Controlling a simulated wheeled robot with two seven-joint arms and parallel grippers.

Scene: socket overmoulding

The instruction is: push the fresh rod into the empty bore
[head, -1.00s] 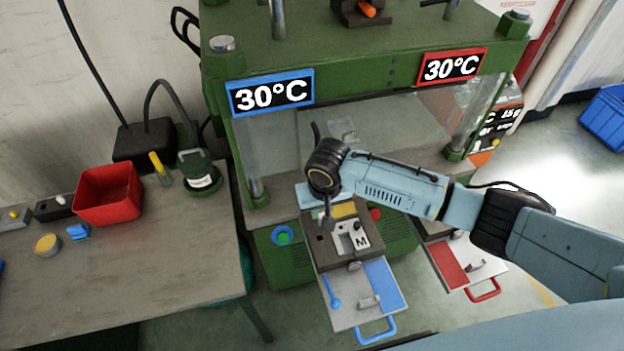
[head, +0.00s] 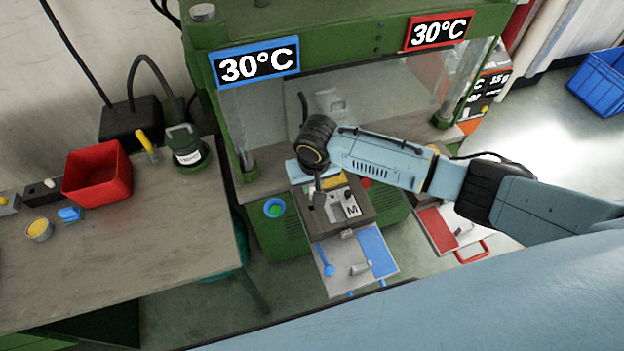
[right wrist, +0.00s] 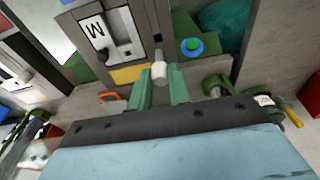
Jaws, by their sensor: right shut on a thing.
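My right gripper (right wrist: 162,78) has its two green fingers closed on a pale rod (right wrist: 159,71), seen in the right wrist view. A grey piece shows just beyond the rod, at the dark mould block. In the head view the right gripper (head: 316,190) points down over the left part of the mould block (head: 370,213). The block carries a silver plate marked M (head: 352,207), which also shows in the right wrist view (right wrist: 97,30). The empty bore cannot be made out, and I cannot tell whether the rod's end is in it. My left gripper is not in view.
A red tray (head: 437,230) is at right. The left bench (head: 120,265) holds a red bin (head: 97,175) and small parts.

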